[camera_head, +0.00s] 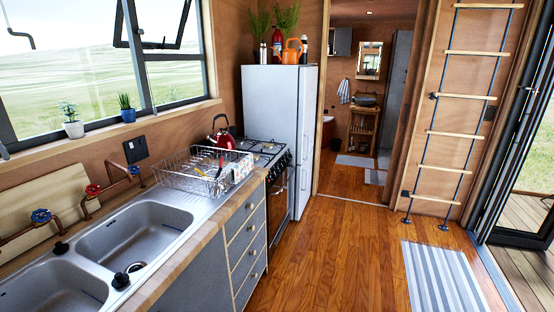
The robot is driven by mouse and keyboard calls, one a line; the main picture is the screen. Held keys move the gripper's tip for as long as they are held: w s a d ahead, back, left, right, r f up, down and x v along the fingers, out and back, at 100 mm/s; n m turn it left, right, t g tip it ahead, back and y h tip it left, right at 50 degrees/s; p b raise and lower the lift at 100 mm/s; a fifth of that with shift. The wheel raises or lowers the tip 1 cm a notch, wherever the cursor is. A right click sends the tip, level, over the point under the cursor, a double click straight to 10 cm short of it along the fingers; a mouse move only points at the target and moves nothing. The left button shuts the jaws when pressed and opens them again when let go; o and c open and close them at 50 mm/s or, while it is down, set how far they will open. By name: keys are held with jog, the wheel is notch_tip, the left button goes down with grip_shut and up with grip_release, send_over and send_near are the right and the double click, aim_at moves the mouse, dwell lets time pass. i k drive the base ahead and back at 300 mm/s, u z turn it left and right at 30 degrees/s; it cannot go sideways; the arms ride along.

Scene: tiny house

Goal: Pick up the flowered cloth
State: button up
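A pale cloth with a small dark and coloured pattern (241,167) hangs over the right end of the wire dish rack. It looks like the flowered cloth, but it is too small to make out flowers for certain. The dish rack (186,180) stands on the counter between the sink and the stove, with a few small coloured items in it. My gripper is not in view.
A double steel sink (135,235) is in the near left. A red kettle (221,134) stands on the stove (262,150), beside a white fridge (275,105). Wooden floor (330,250) is clear right of the drawers. A striped rug (440,280) and a ladder (460,110) are at right.

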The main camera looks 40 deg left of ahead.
aim_at(241, 169)
jog(key=u, duration=0.3)
jog(key=i, duration=1.95)
jog(key=u, duration=1.65)
jog(key=i, duration=1.2)
jog(key=u, duration=1.25)
jog(key=i, duration=0.3)
jog(key=u, duration=0.05)
